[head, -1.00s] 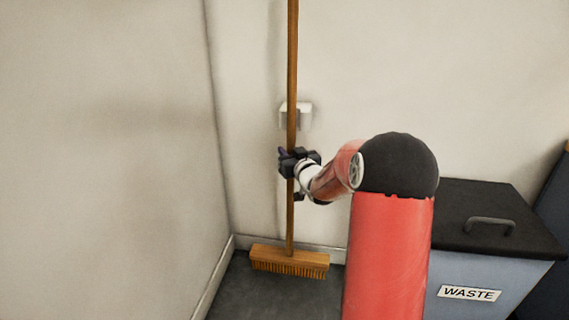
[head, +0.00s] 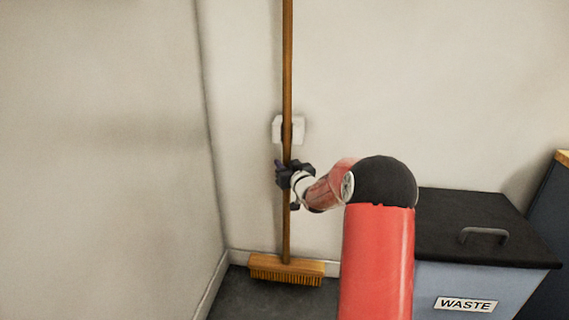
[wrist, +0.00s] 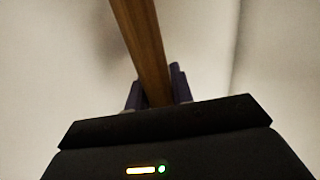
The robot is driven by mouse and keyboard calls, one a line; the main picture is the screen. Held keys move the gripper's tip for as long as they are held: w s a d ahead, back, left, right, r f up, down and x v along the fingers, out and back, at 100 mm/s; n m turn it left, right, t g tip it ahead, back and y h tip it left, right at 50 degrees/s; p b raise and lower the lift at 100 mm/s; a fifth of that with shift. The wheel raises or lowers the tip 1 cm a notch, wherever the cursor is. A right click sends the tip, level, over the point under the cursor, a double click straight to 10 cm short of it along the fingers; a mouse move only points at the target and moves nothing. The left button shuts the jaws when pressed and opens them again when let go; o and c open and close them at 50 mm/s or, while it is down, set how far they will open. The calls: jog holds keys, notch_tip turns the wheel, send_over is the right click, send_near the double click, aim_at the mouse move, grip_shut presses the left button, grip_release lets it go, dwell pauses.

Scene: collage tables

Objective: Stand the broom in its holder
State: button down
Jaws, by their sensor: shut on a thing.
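The broom (head: 287,85) has a long wooden handle and a wide wooden head with bristles (head: 287,270). It stands nearly upright, head down at the floor near the room's corner. The white holder (head: 298,128) is on the back wall; the handle passes in front of it, and I cannot tell whether it sits inside. My gripper (head: 288,176) is shut on the handle just below the holder. In the wrist view the handle (wrist: 143,45) runs up between the fingers (wrist: 154,90).
A waste bin with a black lid (head: 445,215) and a WASTE label (head: 466,305) stands at the right. A dark cabinet (head: 550,220) is at the right edge. The left wall (head: 100,150) is close to the broom. Dark floor (head: 250,298) shows around the broom head.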

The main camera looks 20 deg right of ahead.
notch_tip(320, 180, down, 4)
jog(key=shift+w+d+f+b, duration=0.1)
jog(key=shift+w+b, duration=0.05)
jog(key=shift+b, duration=0.25)
jog(key=shift+f, duration=0.15)
jog(key=c, duration=1.2)
grip_release()
jog(key=shift+f, duration=0.1)
